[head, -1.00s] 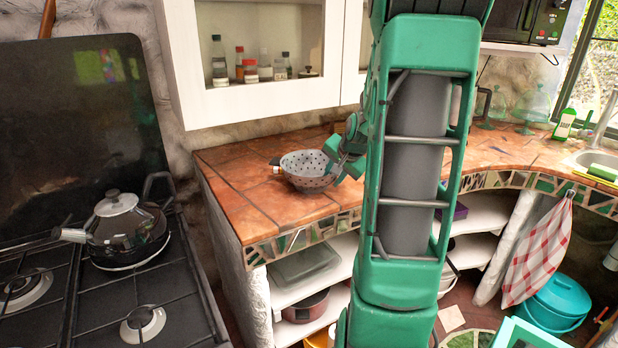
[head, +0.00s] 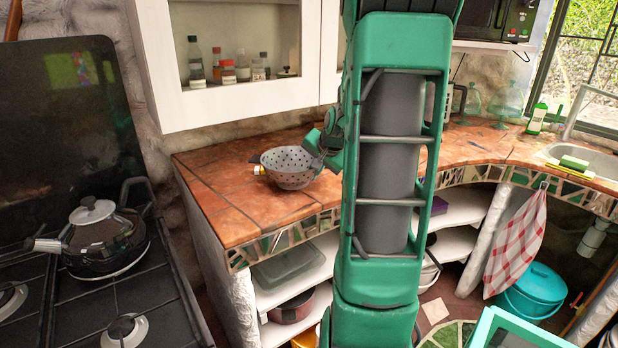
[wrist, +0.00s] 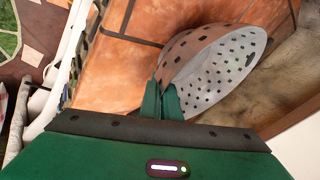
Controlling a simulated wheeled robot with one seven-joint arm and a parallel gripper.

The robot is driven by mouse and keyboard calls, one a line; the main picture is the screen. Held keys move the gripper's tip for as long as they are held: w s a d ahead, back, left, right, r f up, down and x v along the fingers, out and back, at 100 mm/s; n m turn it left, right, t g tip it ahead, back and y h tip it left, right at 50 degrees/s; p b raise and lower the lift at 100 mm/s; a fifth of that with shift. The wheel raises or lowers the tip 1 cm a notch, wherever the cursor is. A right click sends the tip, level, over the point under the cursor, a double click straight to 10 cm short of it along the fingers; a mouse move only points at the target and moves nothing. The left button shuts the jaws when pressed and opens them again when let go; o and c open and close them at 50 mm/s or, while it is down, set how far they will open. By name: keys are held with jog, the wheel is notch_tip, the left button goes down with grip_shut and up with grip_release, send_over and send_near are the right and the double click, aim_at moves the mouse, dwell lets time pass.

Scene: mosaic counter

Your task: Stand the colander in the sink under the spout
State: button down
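The grey colander (head: 289,170), a bowl with dark holes, is at the left part of the tiled counter (head: 235,215). My gripper (head: 318,150) is at its right rim. In the wrist view the colander (wrist: 215,65) lies just past the fingers, and my gripper (wrist: 161,98) has its two green fingers close together with the rim between them. I cannot clearly tell whether the colander's base touches the counter. The sink (head: 603,163) is at the far right, with the spout (head: 575,112) rising behind it.
A green sponge (head: 574,162) sits at the sink's front edge, and a green bottle (head: 537,118) stands left of the spout. A kettle (head: 100,240) stands on the stove. The counter between colander and sink curves, partly hidden by my arm.

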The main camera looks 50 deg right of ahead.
jog(key=r, duration=0.3)
jog(key=shift+w+a+r, duration=0.15)
jog(key=shift+a, duration=0.15)
jog(key=w+a+r, duration=0.1)
jog(key=a+r, duration=0.5)
jog(key=a, duration=0.5)
jog(key=shift+w+r, duration=0.15)
jog(key=shift+w, duration=0.1)
